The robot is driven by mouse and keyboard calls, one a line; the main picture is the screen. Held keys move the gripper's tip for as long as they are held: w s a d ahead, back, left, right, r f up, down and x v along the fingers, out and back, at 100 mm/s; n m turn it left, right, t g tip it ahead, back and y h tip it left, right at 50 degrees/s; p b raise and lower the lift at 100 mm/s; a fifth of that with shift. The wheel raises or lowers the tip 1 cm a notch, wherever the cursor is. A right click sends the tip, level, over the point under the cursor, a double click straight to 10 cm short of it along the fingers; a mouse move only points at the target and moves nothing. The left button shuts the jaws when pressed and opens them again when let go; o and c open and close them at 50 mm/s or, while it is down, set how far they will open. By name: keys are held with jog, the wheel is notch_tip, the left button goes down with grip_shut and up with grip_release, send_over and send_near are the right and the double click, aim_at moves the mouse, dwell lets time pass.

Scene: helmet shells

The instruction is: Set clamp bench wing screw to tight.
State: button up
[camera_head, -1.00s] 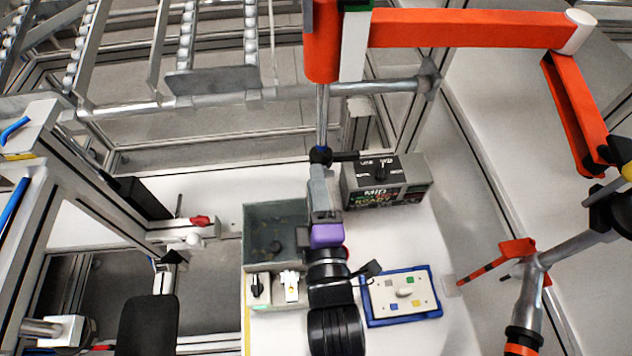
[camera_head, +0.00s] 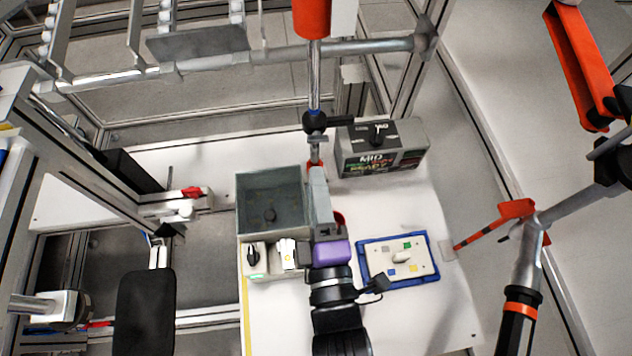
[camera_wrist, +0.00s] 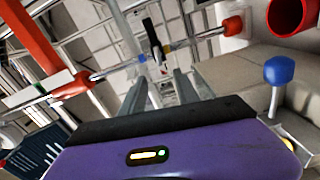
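A black wing-like knob (camera_head: 316,122) sits on a metal rod in the head view, its dark lever pointing right. I take it for the wing screw, but no label confirms this. In the wrist view a black piece (camera_wrist: 155,38) stands upright on a rod with a blue ring, ahead of my fingers. My gripper (camera_head: 318,178) has a purple body and grey fingers, below the knob and apart from it. In the wrist view the two fingers (camera_wrist: 163,88) are spread with nothing between them.
A grey bin (camera_head: 250,190) is left of my gripper. A blue-framed panel (camera_head: 432,276) lies to the right.

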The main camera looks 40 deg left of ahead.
aim_at(318, 140)
jog(key=o, duration=0.3)
jog(key=w+r+m, duration=0.1)
jog(key=w+r, duration=0.1)
jog(key=r, duration=0.1)
jog(key=w+r+m+t+b, duration=0.1)
jog(key=w+r, duration=0.1)
jog(key=shift+d+r+m, duration=0.15)
jog(key=shift+d+m, duration=0.05)
jog(key=shift+m, duration=0.1)
jog(key=shift+w+a+f+m+g+h, duration=0.45)
jog(key=shift+a+f+m+g, duration=0.3)
jog(key=shift+m, duration=1.75)
jog(key=shift+w+a+f+m+g+h, duration=0.3)
jog(key=shift+a+f+m+g+h, duration=0.45)
jog(key=shift+m, duration=1.75)
jog(key=shift+w+a+f+m+g+h, duration=0.2)
jog(key=shift+w+a+f+m+g, duration=0.45)
jog(key=shift+m, duration=1.85)
jog(key=shift+s+a+r, duration=0.15)
jog(key=shift+s+a, duration=0.1)
jog(key=shift+a, duration=0.05)
